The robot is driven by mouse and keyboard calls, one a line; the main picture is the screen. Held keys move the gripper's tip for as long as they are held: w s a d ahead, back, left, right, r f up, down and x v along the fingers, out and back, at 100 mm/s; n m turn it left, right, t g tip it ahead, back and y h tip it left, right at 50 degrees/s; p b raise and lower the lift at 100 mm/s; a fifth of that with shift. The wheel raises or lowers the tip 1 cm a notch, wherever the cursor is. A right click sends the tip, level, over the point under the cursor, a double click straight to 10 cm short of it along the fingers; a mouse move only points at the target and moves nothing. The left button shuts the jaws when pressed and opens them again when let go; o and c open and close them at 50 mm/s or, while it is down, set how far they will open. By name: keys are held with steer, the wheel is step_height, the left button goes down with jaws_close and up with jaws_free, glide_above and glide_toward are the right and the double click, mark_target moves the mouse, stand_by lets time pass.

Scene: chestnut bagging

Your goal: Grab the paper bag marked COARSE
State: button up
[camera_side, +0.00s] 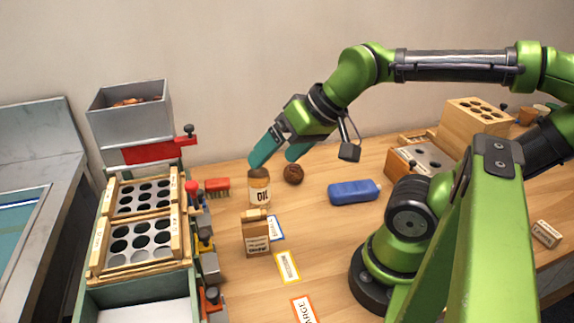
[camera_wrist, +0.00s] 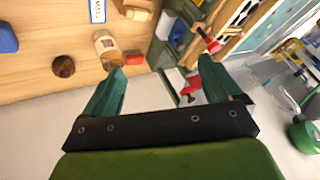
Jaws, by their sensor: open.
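A brown paper bag (camera_side: 256,238) stands upright on the wooden table in the side view, with a folded top and a pale label whose print is too small to read surely. What looks like the same bag (camera_wrist: 138,8) is cut off at the top edge of the wrist view. My gripper (camera_side: 277,157) is open and empty, high above the table and behind the bag, over the OIL jar. In the wrist view my gripper (camera_wrist: 160,70) shows two teal fingers spread apart with nothing between them.
The OIL jar (camera_side: 259,188) stands just behind the bag. A brown ball (camera_side: 293,174), red brush (camera_side: 217,187) and blue bottle (camera_side: 354,191) lie nearby. Blue-edged (camera_side: 276,229), yellow-edged (camera_side: 287,267) and orange-edged (camera_side: 304,311) cards lie right of the bag. A sorting rack (camera_side: 140,263) stands left.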

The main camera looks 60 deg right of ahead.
steer(key=n+t+h, duration=0.4)
steer(key=n+h, duration=1.2)
steer(key=n, duration=1.4)
glide_toward(255, 223)
steer(key=s+a+f, duration=0.2)
steer(key=a, duration=0.1)
steer(key=shift+s+a+f, duration=0.1)
steer(key=shift+s+f, duration=0.2)
steer(key=shift+f, duration=0.1)
steer(key=x, duration=1.6)
steer(key=shift+w+d, duration=0.3)
steer(key=shift+r, duration=0.1)
steer(key=c, duration=1.1)
